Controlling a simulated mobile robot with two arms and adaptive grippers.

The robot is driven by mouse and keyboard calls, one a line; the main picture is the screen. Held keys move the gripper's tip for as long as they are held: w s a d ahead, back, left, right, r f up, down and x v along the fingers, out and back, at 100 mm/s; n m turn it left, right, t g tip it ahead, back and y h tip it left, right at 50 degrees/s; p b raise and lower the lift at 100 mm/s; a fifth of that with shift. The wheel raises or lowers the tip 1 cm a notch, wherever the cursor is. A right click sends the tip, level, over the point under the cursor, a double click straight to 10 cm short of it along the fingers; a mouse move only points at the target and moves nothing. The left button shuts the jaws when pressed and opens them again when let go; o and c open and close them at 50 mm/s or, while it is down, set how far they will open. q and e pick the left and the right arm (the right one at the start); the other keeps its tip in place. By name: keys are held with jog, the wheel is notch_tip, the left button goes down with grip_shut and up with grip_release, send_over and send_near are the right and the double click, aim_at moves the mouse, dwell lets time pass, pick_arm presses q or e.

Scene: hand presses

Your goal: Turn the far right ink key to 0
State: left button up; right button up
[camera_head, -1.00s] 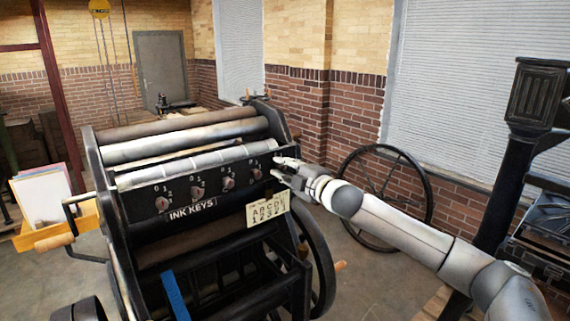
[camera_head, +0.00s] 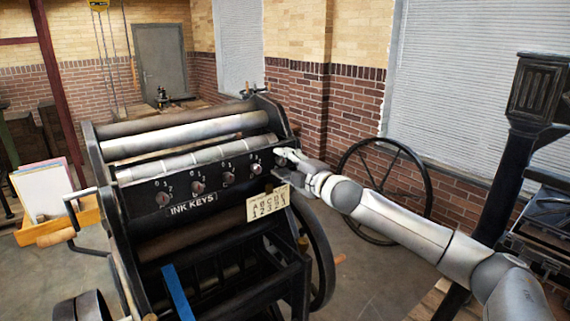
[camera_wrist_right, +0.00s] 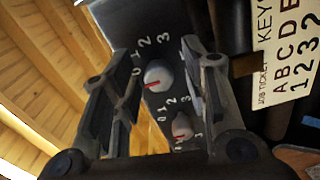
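The black ink key panel (camera_head: 205,201) runs across the front of the press with a row of grey knobs. The far right ink key (camera_head: 256,168) sits near the panel's right end. The key's red mark points to the lower left, near the low numbers; the exact number is unclear. A neighbouring key (camera_wrist_right: 182,127) shows below. My left gripper is out of view.
A job ticket (camera_head: 268,203) reading A B C D and 1 2 3 2 hangs below the panel's right end. The press has a large wheel (camera_head: 322,255) at its right and a wooden crank handle (camera_head: 54,239) at its left. Another spoked wheel (camera_head: 427,193) stands behind my right arm.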

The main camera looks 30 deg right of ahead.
jog(key=shift+s, duration=0.1)
jog(key=s, duration=1.1)
jog(key=shift+s+d, duration=0.4)
jog(key=shift+d, duration=0.05)
dwell(0.4)
dwell(0.6)
